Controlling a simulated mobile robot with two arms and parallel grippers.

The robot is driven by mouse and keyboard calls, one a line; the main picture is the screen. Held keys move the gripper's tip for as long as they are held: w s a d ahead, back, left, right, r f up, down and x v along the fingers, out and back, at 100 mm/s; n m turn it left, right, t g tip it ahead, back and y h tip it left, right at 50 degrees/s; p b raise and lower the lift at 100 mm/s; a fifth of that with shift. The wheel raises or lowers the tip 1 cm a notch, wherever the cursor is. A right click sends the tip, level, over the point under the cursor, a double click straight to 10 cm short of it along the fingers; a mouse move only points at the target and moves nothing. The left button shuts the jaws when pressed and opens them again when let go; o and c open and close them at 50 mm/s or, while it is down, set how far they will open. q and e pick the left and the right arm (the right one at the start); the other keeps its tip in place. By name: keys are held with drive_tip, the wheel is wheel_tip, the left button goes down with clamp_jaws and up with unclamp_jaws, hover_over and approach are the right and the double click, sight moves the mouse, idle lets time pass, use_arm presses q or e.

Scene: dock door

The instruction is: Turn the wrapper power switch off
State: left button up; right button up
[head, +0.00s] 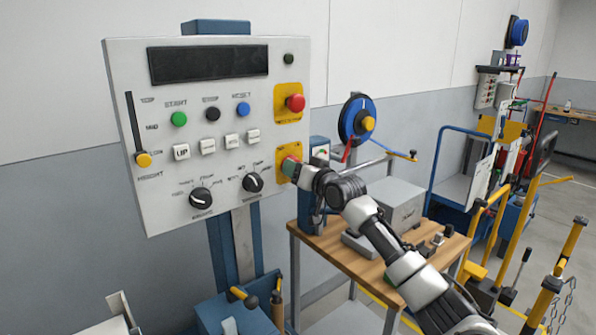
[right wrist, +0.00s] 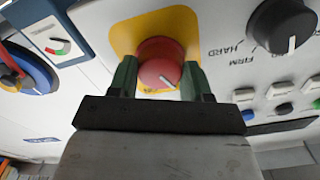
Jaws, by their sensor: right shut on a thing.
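The wrapper control panel (head: 130,75) is a pale grey box on a blue post in the head view. Its red rotary switch (right wrist: 158,58) sits on a yellow plate (right wrist: 122,38) and bears a short white pointer mark. In the right wrist view, where the panel lettering is upside down, the mark points down and slightly right. My right gripper (right wrist: 160,80) is shut on this red switch, a green finger on each side. In the head view the right gripper (head: 291,169) covers most of the switch at the panel's lower right. My left gripper is out of view.
A red mushroom button (head: 295,103) on another yellow plate is above my right gripper. Black dials (head: 253,182), coloured buttons and a yellow-tipped slider (head: 143,159) share the panel. A wooden-topped bench (head: 345,255) stands below my right arm; yellow posts (head: 565,250) stand at right.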

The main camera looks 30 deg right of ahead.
drive_tip(key=shift+n, duration=2.1)
drive_tip(key=shift+p, duration=0.3)
drive_tip(key=o, duration=0.9)
drive_tip(key=shift+s, duration=0.1)
drive_tip(key=shift+s+d+b, duration=0.15)
drive_tip(key=shift+s+b, duration=0.35)
drive_tip(key=shift+s, duration=1.25)
drive_tip(key=shift+s+d+b, duration=0.15)
drive_tip(key=shift+s+b, duration=0.35)
drive_tip(key=shift+s, duration=1.3)
drive_tip(key=shift+s+d+b, duration=0.15)
drive_tip(key=shift+s+b, duration=0.35)
drive_tip(key=shift+s, duration=1.25)
